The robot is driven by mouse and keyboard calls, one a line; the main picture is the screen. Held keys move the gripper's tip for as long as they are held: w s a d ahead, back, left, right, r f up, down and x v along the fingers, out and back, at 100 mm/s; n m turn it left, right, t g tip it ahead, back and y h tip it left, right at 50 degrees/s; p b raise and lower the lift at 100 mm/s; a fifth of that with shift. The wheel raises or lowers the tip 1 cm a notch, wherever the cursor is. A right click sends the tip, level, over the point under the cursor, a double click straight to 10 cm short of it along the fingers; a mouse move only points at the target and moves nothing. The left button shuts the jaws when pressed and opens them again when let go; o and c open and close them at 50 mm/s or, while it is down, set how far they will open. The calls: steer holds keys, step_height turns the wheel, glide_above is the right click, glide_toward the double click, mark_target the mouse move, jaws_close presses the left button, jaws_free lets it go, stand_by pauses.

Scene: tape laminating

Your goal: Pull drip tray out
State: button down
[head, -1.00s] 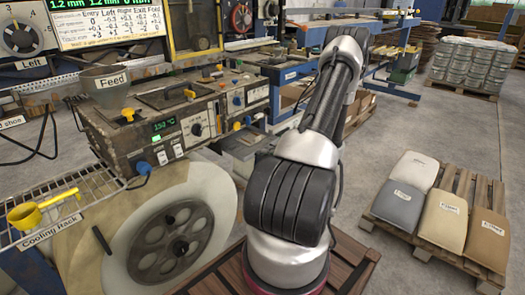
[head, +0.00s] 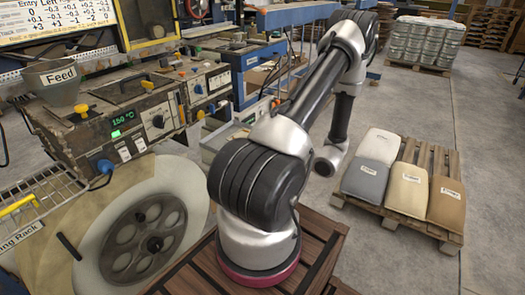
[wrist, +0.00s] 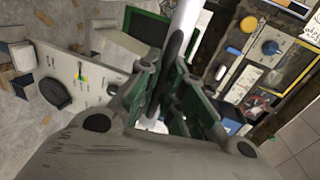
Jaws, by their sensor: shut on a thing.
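A pale, box-like tray (head: 221,137) shows low under the laminating machine, left of my arm in the head view. It is partly hidden, and I cannot tell for certain that it is the drip tray. I cannot tell whether this bar is the tray's handle. In the head view my fingers are hidden behind my arm.
The machine with its Feed hopper (head: 60,80) and a large grey wheel (head: 143,238) stand at left. A pallet (head: 440,160) with several sacks lies to the right. Grey floor (head: 420,100) is open behind it. A blue-framed bench (head: 300,15) stands behind my arm.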

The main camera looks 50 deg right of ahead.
steer(key=c, duration=1.5)
jaws_free()
steer(key=v, duration=1.2)
